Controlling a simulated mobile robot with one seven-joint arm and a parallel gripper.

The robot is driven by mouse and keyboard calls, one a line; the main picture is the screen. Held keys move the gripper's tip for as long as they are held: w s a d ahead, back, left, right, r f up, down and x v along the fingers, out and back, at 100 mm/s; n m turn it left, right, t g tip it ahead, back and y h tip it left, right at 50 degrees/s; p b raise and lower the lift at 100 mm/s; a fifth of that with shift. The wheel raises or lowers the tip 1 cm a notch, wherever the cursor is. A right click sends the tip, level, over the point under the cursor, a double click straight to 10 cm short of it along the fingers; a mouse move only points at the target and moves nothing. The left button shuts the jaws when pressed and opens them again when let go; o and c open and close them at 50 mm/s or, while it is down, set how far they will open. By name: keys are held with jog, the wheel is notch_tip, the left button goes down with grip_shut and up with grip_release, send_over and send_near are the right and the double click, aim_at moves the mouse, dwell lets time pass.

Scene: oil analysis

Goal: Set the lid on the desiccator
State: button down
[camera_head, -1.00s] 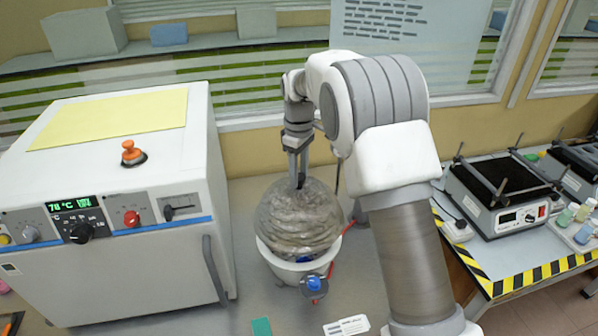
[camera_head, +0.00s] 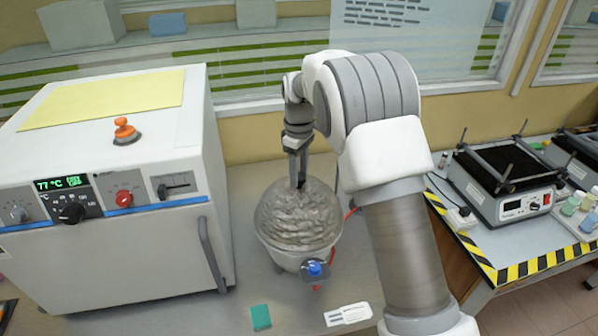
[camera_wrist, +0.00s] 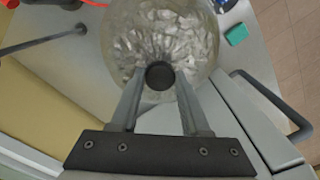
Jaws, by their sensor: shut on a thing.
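The desiccator lid (camera_head: 298,216) is a clear, rippled dome that looks grey. It sits over the white desiccator base (camera_head: 287,260) in the head view, with its rim at or very close to the base's rim; I cannot tell whether it is fully seated. A blue-knobbed valve (camera_head: 315,269) is on the front of the base. My gripper (camera_head: 298,186) points down from above and is shut on the lid's dark top knob. In the wrist view, the fingers hold the round black knob (camera_wrist: 160,76), with the glassy dome (camera_wrist: 160,35) below it.
A white oven (camera_head: 110,200) with an orange-knobbed item on top stands close on the left. A green block (camera_head: 260,317) and a white label card (camera_head: 348,314) lie on the bench in front. A hotplate device (camera_head: 505,190) stands on the right table.

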jog(key=shift+f+b, duration=0.4)
jog(key=shift+f, duration=0.15)
jog(key=shift+c, duration=1.5)
grip_release()
